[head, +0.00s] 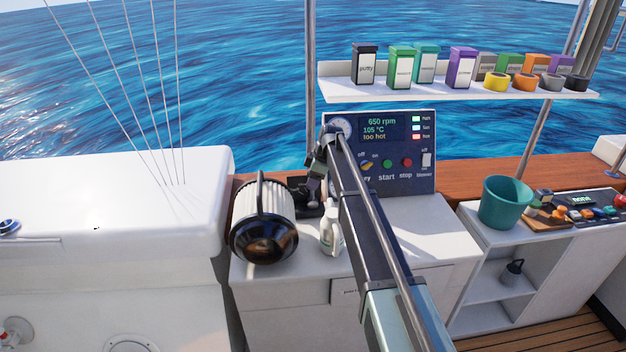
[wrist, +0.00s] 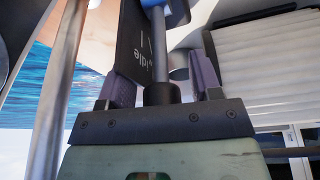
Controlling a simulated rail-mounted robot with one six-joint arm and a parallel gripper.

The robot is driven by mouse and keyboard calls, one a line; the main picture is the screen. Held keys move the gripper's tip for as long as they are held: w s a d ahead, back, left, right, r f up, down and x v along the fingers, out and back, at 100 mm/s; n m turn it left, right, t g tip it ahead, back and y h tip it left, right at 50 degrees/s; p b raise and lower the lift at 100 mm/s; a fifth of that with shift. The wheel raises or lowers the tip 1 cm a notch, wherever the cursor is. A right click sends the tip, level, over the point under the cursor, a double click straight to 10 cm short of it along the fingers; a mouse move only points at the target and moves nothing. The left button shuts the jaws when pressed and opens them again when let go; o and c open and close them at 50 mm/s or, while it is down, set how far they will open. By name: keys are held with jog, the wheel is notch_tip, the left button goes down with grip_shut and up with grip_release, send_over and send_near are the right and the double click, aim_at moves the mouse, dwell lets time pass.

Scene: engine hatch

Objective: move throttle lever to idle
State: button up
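In the wrist view the throttle lever is a grey rod (wrist: 159,55) with a dark knob (wrist: 160,94) at the near end and a blue part at its far end. A dark plate (wrist: 133,50) marked "idle" stands beside the rod, to its left. My gripper (wrist: 165,85) has one finger on each side of the knob, with a visible gap on both sides, so it looks open around it. In the head view my gripper (head: 313,196) is low over the dark throttle unit (head: 298,187); the lever is mostly hidden there by my wrist.
The engine panel (head: 412,178) behind my arm reads 650 rpm, 105 °C, "too hot". A white, ribbed, black-capped cylinder (head: 264,210) stands close on the left, a white bottle (head: 331,232) in front. A shelf (head: 345,96) holds tins and tape. A green bucket (head: 503,203) is at right.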

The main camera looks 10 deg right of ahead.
jog(key=shift+r, duration=0.1)
jog(key=p+v, duration=0.7)
jog(key=shift+r, duration=0.2)
jog(key=s+m, duration=0.3)
jog(key=s, duration=0.4)
jog(key=s+m+h, duration=0.1)
jog(key=s+m, duration=0.3)
jog(key=s, duration=0.3)
jog(key=s+m+h, duration=0.1)
jog(key=s+m, duration=0.3)
jog(key=s, duration=0.3)
jog(key=shift+d+f+g, duration=0.3)
jog(key=shift+f+g, duration=0.05)
jog(key=shift+g, duration=0.05)
jog(key=s+m+h, duration=0.1)
jog(key=s+m, duration=0.3)
jog(key=s, duration=1.7)
jog(key=shift+s+a+f+h, duration=0.15)
jog(key=shift+s+a+h, duration=0.2)
jog(key=shift+a, duration=0.1)
